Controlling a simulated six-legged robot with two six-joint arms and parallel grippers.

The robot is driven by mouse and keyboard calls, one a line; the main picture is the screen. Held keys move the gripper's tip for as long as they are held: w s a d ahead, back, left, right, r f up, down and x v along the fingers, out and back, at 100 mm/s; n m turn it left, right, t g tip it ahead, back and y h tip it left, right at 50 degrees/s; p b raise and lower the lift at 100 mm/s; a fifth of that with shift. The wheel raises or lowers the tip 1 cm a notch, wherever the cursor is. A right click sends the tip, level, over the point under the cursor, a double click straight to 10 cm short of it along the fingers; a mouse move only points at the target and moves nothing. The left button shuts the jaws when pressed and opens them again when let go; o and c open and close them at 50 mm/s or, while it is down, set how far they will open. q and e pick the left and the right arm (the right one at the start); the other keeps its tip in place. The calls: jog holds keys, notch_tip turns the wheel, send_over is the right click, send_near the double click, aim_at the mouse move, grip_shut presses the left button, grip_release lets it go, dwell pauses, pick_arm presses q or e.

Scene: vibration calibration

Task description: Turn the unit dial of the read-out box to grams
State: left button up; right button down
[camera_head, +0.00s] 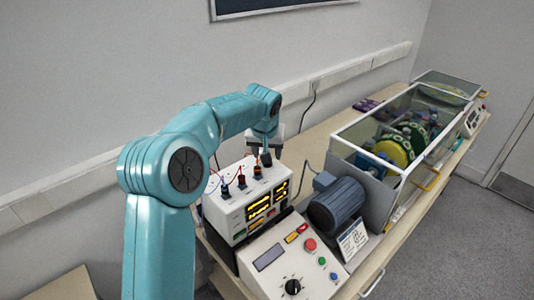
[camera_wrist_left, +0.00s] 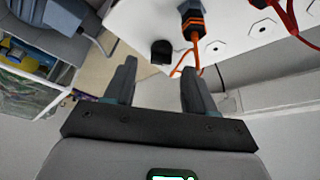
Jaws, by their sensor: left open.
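The read-out box (camera_head: 232,213) is a white box with lit yellow displays, standing on the bench; red, blue and orange plugs stand in its top. In the left wrist view the unit dial, a black knob (camera_wrist_left: 161,52), sits near the edge of the box's white face (camera_wrist_left: 236,22). My left gripper (camera_wrist_left: 159,75) is open and empty, with the knob just beyond and between its fingertips, apparently not touching. In the head view my left gripper (camera_head: 267,148) is over the far end of the box and largely hides the dial. The dial's setting cannot be read. My right gripper is out of view.
An orange plug (camera_wrist_left: 192,20) with its cable stands close beside the knob. A control panel (camera_head: 270,273) with a red button lies in front of the box. A blue-grey motor (camera_head: 337,204) and a clear-walled enclosure (camera_head: 375,134) stand to the right.

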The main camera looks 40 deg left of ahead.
pick_arm(q)
jog(key=shift+x, duration=1.65)
jog(key=shift+s+r, duration=0.1)
jog(key=shift+c, duration=1)
grip_shut()
jog(key=shift+a, duration=0.1)
